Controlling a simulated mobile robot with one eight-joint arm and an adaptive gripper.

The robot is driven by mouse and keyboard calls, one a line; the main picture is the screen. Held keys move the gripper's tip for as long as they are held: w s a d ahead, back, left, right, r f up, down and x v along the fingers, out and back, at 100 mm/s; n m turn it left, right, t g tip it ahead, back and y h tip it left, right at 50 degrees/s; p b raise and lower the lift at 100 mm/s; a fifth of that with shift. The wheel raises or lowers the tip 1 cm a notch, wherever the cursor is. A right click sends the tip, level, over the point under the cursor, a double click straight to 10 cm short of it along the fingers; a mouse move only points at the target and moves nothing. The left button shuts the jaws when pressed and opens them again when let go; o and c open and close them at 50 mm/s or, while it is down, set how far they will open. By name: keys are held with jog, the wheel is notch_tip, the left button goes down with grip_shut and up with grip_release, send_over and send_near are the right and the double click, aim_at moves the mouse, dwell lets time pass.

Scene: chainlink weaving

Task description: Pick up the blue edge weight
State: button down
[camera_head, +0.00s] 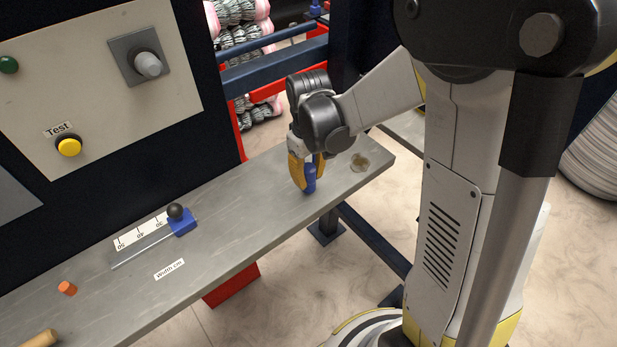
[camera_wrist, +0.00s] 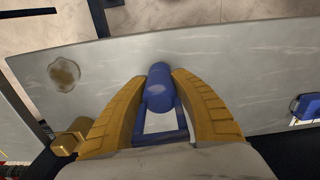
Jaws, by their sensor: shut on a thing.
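The blue edge weight (camera_head: 309,180) is a small blue cylinder at the right part of the grey bench. My gripper (camera_head: 306,176) points down over the bench, with its yellow fingers shut on the weight. In the wrist view, the blue weight (camera_wrist: 159,88) sits between the two curved yellow fingers (camera_wrist: 160,98), which touch its sides. Its lower end is at or very near the bench surface; I cannot tell whether it is clear of it. Part of the weight is hidden by the fingers in the head view.
The grey bench (camera_head: 235,210) carries a blue slider with black knob (camera_head: 180,218), an orange piece (camera_head: 67,288), a wooden cylinder (camera_head: 40,339) and a round brownish disc or stain (camera_head: 360,162). A control panel (camera_head: 95,80) stands behind. Bare bench lies left of my gripper.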

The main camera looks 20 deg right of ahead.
aim_at(309, 166)
notch_tip(309, 166, up, 4)
jog(key=shift+f+p, duration=0.2)
jog(key=shift+p, duration=0.45)
jog(key=s+d+r+p, duration=0.2)
jog(key=d+r, duration=0.4)
jog(key=d, duration=0.5)
jog(key=shift+s+d+p, duration=0.2)
jog(key=shift+s+p, duration=0.1)
jog(key=shift+s, duration=0.1)
jog(key=shift+r, duration=0.1)
jog(key=c, duration=1.9)
grip_release()
jog(key=shift+c, duration=0.2)
grip_shut()
